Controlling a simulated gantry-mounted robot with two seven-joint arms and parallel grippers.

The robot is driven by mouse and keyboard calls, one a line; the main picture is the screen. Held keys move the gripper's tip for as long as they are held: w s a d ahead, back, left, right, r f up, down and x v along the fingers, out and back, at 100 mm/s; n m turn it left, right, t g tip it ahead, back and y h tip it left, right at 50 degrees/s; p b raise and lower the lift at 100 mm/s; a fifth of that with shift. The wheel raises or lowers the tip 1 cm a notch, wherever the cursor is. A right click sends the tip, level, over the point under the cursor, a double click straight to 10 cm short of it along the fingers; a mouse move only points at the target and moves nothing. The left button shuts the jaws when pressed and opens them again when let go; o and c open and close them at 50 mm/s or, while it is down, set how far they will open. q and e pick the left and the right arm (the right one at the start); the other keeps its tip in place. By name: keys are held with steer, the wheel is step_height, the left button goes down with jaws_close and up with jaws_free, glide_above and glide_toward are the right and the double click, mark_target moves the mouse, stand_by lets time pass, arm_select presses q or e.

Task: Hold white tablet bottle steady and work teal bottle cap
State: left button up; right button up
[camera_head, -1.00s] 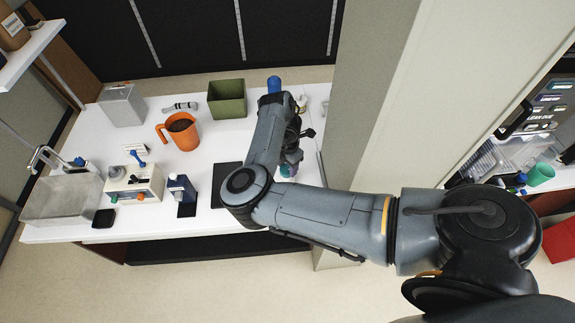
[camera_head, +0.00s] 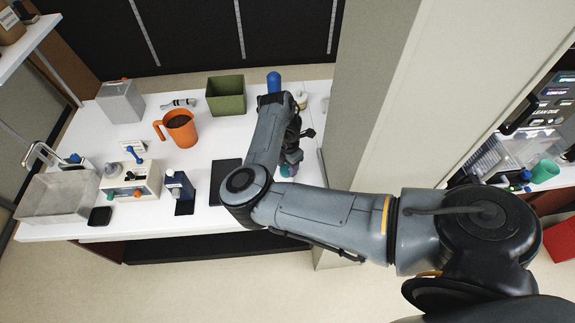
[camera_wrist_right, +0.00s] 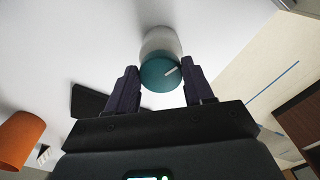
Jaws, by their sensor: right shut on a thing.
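The white tablet bottle (camera_wrist_right: 160,42) stands on the white bench in the right wrist view, with its round teal cap (camera_wrist_right: 158,76) facing the camera. The cap has a pale line mark on it. My right gripper (camera_wrist_right: 161,84) is shut on the teal cap, with one dark finger on each side. In the head view only a bit of teal (camera_head: 285,171) shows beside the fingers, and my forearm hides most of the bottle. My left gripper is in neither current view.
A black mat (camera_head: 226,182) lies left of my right arm. A grey wall (camera_head: 365,100) rises just right of the bench.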

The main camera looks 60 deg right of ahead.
steer(key=o, duration=1.3)
steer(key=shift+o, duration=0.2)
steer(key=shift+r, duration=0.1)
